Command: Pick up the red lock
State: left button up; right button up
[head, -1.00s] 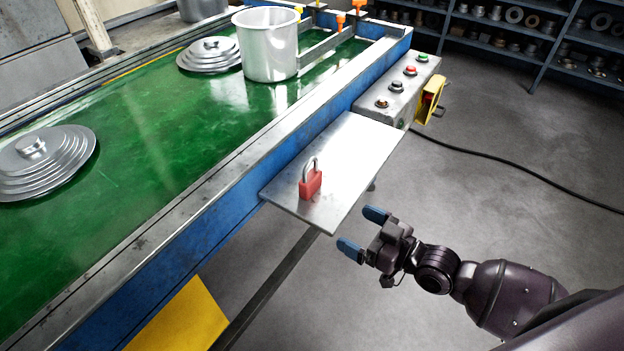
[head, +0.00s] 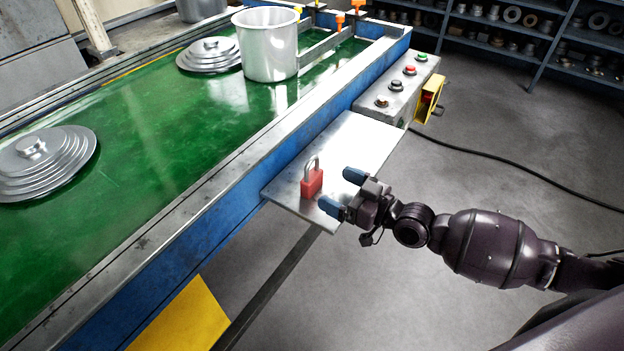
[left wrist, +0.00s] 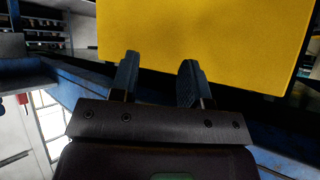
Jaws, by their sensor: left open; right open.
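The red lock (head: 312,184) is a padlock with a red body and a grey metal shackle. It stands upright on a metal side shelf (head: 352,143) fixed to the conveyor's near side. My right gripper (head: 342,192) is open and empty, just right of the lock, with its two blue fingertips over the shelf's right edge. The fingers point left toward the lock and do not appear to be around it. My left gripper (left wrist: 158,82) shows in the left wrist view, open and empty, in front of a yellow panel. It is not seen in the head view.
The green conveyor belt (head: 165,150) holds stacked metal lids (head: 40,165) and a metal pot (head: 268,48). A button box (head: 398,90) stands beyond the shelf. A yellow panel (head: 182,318) hangs below the conveyor. A black cable (head: 520,172) lies on the floor at right.

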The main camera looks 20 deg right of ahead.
aim_at(317, 178)
jog(key=x, duration=0.3)
jog(key=shift+w+a+r, duration=0.1)
jog(key=shift+a+r, duration=0.05)
jog(key=shift+a, duration=0.2)
jog(key=shift+w+a, duration=0.45)
jog(key=shift+w, duration=0.1)
pick_arm(q)
jog(key=shift+s+a+f, duration=0.1)
jog(key=shift+s+a, duration=0.05)
jog(key=shift+s, duration=0.15)
pick_arm(e)
jog(key=c, duration=1.1)
pick_arm(q)
jog(key=shift+w+r, duration=0.2)
jog(key=shift+w, duration=0.1)
jog(key=shift+r, duration=0.1)
pick_arm(e)
jog(key=shift+r, duration=0.1)
